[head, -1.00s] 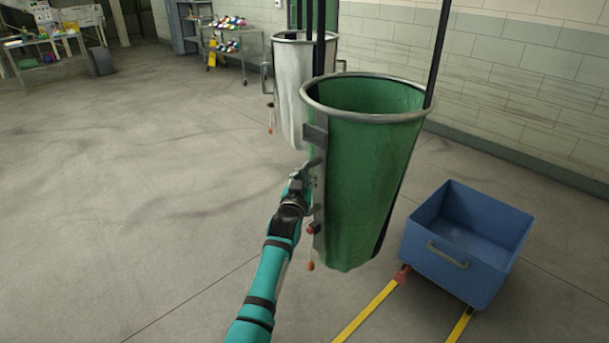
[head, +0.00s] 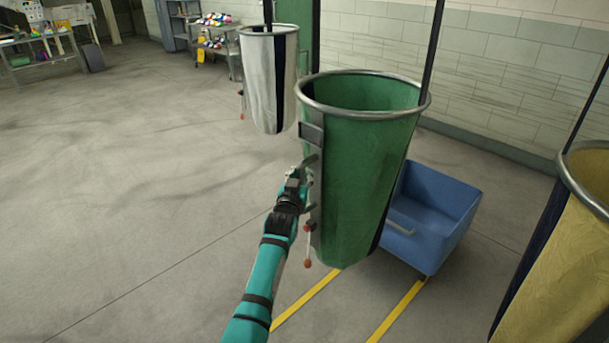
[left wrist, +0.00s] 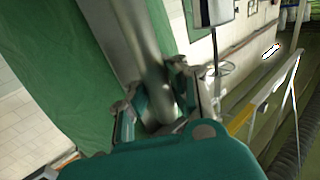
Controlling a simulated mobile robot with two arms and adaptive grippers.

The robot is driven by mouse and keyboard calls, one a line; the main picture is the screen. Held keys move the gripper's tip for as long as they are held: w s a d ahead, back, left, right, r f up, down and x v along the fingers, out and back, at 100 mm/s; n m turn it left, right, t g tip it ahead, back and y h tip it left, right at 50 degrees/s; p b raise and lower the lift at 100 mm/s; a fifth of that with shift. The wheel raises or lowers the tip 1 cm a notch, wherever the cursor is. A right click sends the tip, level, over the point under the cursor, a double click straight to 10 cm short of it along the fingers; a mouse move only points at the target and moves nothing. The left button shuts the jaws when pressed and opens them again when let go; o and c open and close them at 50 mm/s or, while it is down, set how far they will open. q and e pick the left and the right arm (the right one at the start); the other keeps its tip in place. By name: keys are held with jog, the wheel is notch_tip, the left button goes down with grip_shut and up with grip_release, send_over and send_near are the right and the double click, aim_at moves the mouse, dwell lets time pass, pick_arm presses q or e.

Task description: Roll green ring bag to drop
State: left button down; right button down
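The green ring bag (head: 355,180) hangs upright and open-topped from a metal ring, near the middle of the head view. A metal plate with a handle and a red-tipped cord runs down its left side. My left gripper (head: 303,183) is at that handle. In the left wrist view my left gripper (left wrist: 155,105) has its fingers on either side of a grey metal bar, closed about it, with the green cloth (left wrist: 60,70) behind. The exact finger contact is partly hidden. My right gripper is in neither view.
A blue cart (head: 430,215) stands just right of and behind the bag. Yellow floor lines (head: 400,310) run beneath. A white ring bag (head: 268,80) hangs behind left, a yellow one (head: 565,260) at the right edge. Open floor (head: 130,190) lies left.

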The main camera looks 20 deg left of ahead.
pick_arm(q)
jog(key=shift+s+f, duration=0.2)
jog(key=shift+f, duration=0.15)
jog(key=c, duration=1.2)
grip_release()
jog(key=shift+s+a+r, duration=0.25)
jog(key=shift+s+a, duration=0.05)
jog(key=shift+o, duration=0.2)
jog(key=shift+w+d, duration=0.1)
jog(key=shift+d, duration=0.05)
jog(key=s+d, duration=0.2)
jog(key=s, duration=0.9)
jog(key=shift+s, duration=0.4)
jog(key=shift+d, duration=0.1)
